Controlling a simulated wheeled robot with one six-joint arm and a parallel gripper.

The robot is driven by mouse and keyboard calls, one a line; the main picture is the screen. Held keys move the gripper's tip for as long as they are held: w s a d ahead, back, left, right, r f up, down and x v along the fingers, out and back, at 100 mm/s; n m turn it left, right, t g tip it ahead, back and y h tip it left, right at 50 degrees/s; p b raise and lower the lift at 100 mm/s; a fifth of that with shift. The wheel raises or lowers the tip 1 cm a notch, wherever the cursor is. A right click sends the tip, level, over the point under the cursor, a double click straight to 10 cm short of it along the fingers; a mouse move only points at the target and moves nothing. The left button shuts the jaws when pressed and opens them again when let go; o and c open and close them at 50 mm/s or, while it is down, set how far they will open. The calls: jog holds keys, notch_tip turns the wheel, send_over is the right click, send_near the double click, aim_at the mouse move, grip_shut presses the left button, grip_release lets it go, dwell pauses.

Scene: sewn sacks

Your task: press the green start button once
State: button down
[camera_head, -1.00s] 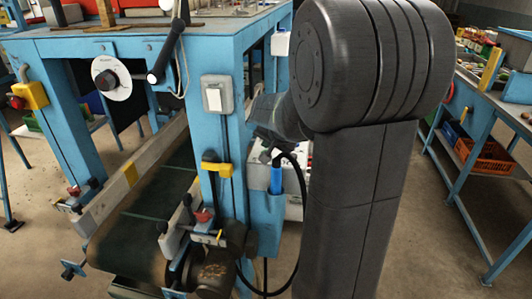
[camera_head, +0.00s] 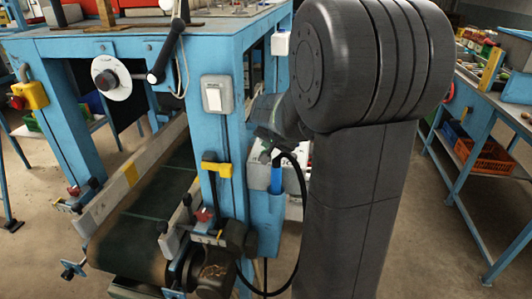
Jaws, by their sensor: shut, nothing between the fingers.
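No green start button shows in the head view. A light switch-like white rocker on a grey plate (camera_head: 216,95) is fixed to the blue front post of the machine frame (camera_head: 204,150). A yellow box with a red button (camera_head: 30,96) is on the left post. My arm fills the right middle of the view. Its far part reaches left behind the big dark joint, close to the right side of the blue post. My gripper's fingers cannot be made out, hidden behind the arm or the post.
A dark green conveyor belt (camera_head: 154,215) runs under the machine table. A black lever (camera_head: 167,52) and a white round dial (camera_head: 111,78) are on its front. A blue bench (camera_head: 482,120) with an orange crate (camera_head: 485,157) stands at right. Bare floor lies between.

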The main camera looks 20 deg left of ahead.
jog(key=shift+f+b, duration=0.35)
jog(key=shift+f, duration=0.05)
